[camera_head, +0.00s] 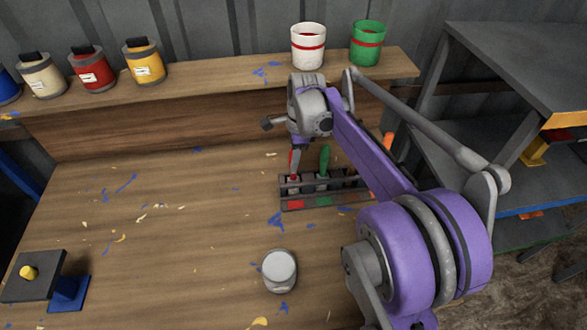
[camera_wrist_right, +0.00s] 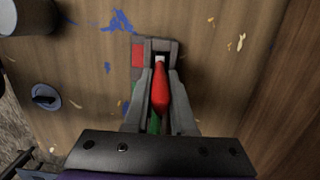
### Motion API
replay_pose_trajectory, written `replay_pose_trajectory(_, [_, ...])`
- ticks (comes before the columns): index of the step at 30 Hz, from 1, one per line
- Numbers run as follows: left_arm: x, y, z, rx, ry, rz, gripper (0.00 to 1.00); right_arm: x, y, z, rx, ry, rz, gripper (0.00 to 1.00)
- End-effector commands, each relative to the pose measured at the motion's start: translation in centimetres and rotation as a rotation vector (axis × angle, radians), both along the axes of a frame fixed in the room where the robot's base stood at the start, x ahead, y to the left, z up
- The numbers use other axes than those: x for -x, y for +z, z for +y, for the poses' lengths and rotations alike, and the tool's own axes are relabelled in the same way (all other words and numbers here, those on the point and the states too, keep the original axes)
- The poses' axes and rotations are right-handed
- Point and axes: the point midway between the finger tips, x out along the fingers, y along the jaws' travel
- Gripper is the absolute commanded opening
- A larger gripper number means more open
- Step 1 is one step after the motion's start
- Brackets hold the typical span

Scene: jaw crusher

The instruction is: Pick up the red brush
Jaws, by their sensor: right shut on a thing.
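The red brush (camera_wrist_right: 160,92) shows its red handle between the two fingers of my right gripper (camera_wrist_right: 160,95) in the right wrist view. The fingers are shut on the handle. In the head view the red brush (camera_head: 292,160) stands near the left end of the dark brush rack (camera_head: 283,206), above a red label. The right gripper (camera_head: 295,148) is at its top there, partly hidden by its own arm. A green brush (camera_head: 324,160) stands beside it in the rack. The left gripper is not in view.
An orange-handled brush (camera_head: 388,141) is partly behind my arm. A grey round container (camera_head: 279,271) stands in front of the rack. White (camera_head: 308,47) and green (camera_head: 368,43) buckets stand on the back shelf. The table's left middle is clear except for paint flecks.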

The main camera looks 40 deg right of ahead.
Motion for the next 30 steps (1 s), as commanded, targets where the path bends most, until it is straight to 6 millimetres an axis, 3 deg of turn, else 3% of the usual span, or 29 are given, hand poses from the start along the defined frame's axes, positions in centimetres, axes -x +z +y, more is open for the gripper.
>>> replay_pose_trajectory(5, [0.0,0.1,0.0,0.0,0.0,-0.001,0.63,0.0,1.1,0.0,0.0,0.0,0.0,0.0])
replay_pose_trajectory(18, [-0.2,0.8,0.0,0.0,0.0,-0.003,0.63,0.0,9.1,0.0,0.0,-0.001,0.0,0.0])
replay_pose_trajectory(30, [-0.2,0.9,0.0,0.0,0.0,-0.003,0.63,0.0,10.0,0.0,0.0,0.0,0.0,0.0])
